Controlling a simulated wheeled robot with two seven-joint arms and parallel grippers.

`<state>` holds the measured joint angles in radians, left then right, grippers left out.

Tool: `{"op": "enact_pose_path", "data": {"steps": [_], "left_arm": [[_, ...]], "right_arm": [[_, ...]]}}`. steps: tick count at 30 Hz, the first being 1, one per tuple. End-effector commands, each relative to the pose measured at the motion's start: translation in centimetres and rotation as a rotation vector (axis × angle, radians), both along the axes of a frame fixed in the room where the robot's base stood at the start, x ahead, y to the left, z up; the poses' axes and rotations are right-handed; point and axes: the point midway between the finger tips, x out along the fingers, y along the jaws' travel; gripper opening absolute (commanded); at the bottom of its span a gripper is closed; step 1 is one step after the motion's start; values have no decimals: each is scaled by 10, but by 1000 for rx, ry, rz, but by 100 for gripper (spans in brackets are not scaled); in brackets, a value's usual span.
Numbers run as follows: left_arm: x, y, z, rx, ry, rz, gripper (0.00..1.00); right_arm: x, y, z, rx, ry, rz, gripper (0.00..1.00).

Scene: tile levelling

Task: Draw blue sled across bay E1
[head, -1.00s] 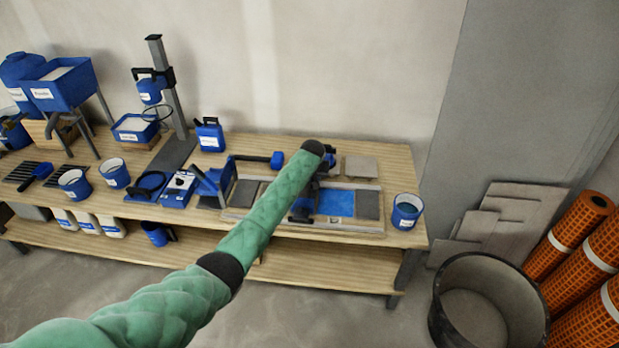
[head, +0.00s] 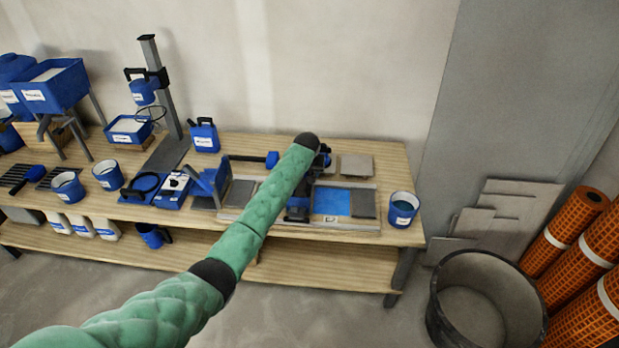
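A long levelling frame (head: 360,229) lies on the bench, with grey tiles at its ends and a bright blue bed (head: 332,202) right of its middle. A small label sits on the frame's front edge; I cannot read it. A dark blue block that looks like the sled (head: 298,208) stands at the left edge of the blue bed. My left arm, in a green sleeve, reaches over the frame from the lower left. Its gripper lies behind and below the black wrist end, around the sled's handle area; its fingers are not clear. My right gripper is out of view.
A blue bucket (head: 403,210) stands at the bench's right end. A loose grey tile (head: 357,166) lies behind the frame. Blue tools and a grey stand (head: 166,100) fill the bench's left. A black tub (head: 487,310) and orange rolls (head: 577,235) stand on the floor at right.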

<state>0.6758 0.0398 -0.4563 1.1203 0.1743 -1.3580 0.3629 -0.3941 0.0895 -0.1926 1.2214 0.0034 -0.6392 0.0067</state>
Motion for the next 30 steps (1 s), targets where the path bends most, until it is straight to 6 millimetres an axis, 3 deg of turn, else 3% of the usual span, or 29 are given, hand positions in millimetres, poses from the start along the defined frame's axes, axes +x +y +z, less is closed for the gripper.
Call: {"op": "enact_pose_path", "data": {"steps": [6,12,30], "left_arm": [[-10,0,27,-2,-4,-1,42],[-16,0,40,-1,-2,0,42],[-16,0,41,0,-1,0,42]], "right_arm": [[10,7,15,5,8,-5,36],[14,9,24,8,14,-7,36],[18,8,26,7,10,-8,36]]}}
